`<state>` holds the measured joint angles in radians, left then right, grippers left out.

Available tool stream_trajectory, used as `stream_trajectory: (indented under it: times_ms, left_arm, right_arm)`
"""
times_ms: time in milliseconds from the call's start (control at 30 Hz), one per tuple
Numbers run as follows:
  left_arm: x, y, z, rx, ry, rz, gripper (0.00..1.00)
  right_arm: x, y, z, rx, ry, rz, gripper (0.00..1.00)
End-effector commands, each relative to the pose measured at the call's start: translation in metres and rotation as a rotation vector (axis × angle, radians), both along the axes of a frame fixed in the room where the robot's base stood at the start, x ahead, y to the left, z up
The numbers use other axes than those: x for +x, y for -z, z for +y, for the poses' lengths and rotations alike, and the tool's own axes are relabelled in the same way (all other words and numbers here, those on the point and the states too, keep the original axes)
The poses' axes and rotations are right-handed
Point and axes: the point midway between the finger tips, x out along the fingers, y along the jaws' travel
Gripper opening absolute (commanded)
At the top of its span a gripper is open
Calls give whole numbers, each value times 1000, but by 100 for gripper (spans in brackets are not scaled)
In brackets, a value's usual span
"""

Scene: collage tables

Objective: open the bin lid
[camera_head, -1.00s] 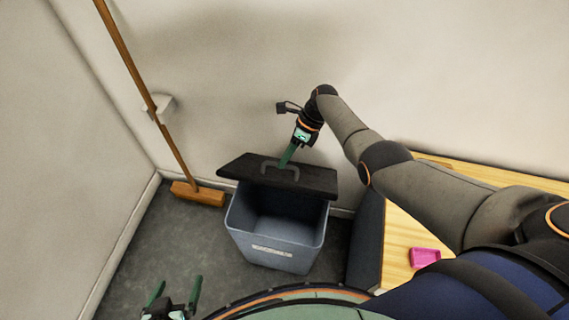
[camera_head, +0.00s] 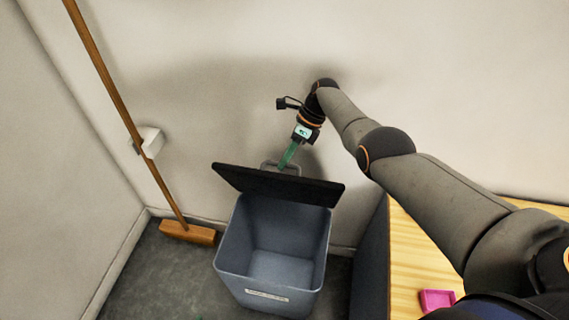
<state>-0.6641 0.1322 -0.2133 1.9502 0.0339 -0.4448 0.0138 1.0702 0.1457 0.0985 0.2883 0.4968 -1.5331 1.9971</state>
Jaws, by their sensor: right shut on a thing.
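The grey-blue bin (camera_head: 270,262) stands on the floor in the middle, with a white label on its front. Its dark lid (camera_head: 278,186) is tilted up at the back, and the empty inside of the bin shows. The grey lid handle (camera_head: 270,165) is at the lid's far side, partly hidden behind the lid and the fingers. My right gripper (camera_head: 287,160) reaches in from the right and is shut on the lid handle. My left gripper is not in view, apart from a possible tiny green trace at the bottom edge.
A broom (camera_head: 187,231) leans against the wall at the left, beside a white wall fixture (camera_head: 149,143). A wooden table (camera_head: 408,268) with a pink tray (camera_head: 437,299) stands at the right, close to the bin. The back wall is close behind the lid.

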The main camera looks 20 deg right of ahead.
Motion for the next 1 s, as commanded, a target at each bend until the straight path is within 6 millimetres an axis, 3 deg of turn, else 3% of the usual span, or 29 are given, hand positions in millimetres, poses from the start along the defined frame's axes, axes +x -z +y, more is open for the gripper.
stream_trajectory:
  times_ms: [33,400,433,667,1000]
  left_arm:
    - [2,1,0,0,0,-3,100]
    - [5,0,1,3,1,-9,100]
    - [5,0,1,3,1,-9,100]
    - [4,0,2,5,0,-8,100]
    - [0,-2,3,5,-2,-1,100]
  right_arm:
    - [-4,10,-5,-18,4,11,0]
    - [-4,10,-6,-19,4,11,0]
    - [-4,10,-5,-18,4,11,20]
    - [-2,6,-4,-12,3,7,46]
    - [-1,0,-2,-10,2,4,47]
